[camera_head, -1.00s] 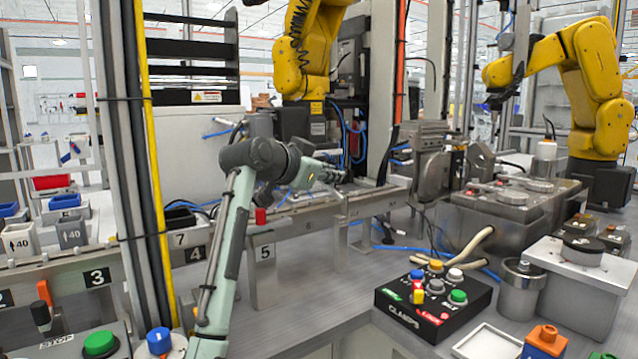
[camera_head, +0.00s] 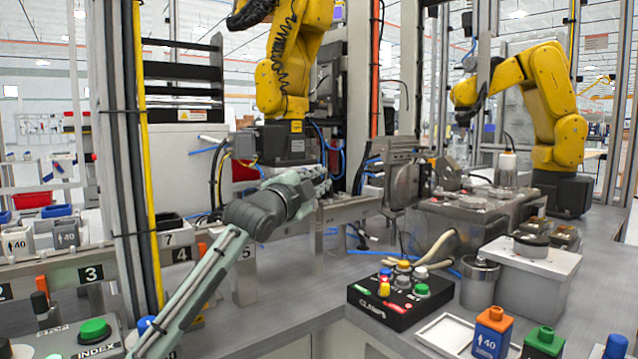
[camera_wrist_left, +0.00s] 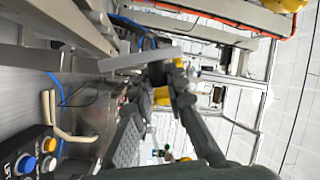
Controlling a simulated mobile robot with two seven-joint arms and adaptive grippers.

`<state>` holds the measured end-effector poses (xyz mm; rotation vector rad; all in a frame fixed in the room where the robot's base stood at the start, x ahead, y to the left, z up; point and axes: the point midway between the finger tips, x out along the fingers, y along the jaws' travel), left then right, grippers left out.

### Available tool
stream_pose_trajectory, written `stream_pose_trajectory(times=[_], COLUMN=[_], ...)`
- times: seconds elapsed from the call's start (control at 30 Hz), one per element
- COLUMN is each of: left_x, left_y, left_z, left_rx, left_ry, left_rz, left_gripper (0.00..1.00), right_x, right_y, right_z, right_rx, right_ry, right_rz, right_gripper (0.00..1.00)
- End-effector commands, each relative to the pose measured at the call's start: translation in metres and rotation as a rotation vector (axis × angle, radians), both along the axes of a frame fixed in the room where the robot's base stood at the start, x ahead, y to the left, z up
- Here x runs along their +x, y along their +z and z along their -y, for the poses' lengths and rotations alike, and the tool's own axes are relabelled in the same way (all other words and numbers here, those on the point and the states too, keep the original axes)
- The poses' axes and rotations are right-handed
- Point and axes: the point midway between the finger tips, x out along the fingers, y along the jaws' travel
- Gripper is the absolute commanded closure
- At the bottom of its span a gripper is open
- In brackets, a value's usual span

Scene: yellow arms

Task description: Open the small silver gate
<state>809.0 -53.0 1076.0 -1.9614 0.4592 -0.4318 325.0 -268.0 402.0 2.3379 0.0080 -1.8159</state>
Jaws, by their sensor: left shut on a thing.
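My left gripper (camera_head: 322,181) is at the end of my grey-green arm, beside the metal rail in the middle of the head view. In the left wrist view my dark gripper fingers (camera_wrist_left: 168,74) are close together, at the end of a flat silver bar (camera_wrist_left: 140,58). This bar looks like the small silver gate, and the fingers appear shut on its end. In the head view the gate is hard to tell from the silver rail parts (camera_head: 350,208) beside the gripper; the contact is small and partly hidden. My right gripper is not in view.
A black button box (camera_head: 385,310) stands on the grey counter at front centre, with a metal canister (camera_head: 479,282) to its right. Yellow robot arms (camera_head: 290,70) stand behind the rail and at right (camera_head: 560,110). A metal fixture (camera_head: 450,225) lies right of my gripper.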

Motion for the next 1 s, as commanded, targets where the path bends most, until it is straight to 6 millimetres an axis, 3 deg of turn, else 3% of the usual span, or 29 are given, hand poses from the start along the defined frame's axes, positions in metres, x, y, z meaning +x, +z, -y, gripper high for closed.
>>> stream_pose_trajectory(times=[0.77,0.8,1.0], left_x=[0.0011,0.0011,0.0012], left_y=[-0.0007,-0.0007,-0.0008], left_z=[-0.0001,-0.0001,-0.0004], left_rx=[0.062,0.062,0.063], left_ry=[-0.001,-0.001,0.0], left_rz=[0.096,0.096,0.095], left_gripper=[1.0,0.85,0.64], right_x=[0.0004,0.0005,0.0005], right_y=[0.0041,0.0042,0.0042], right_z=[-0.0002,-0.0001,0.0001], right_rx=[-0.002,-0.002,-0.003], right_ry=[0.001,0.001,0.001], right_rz=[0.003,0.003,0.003], right_gripper=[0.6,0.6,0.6])
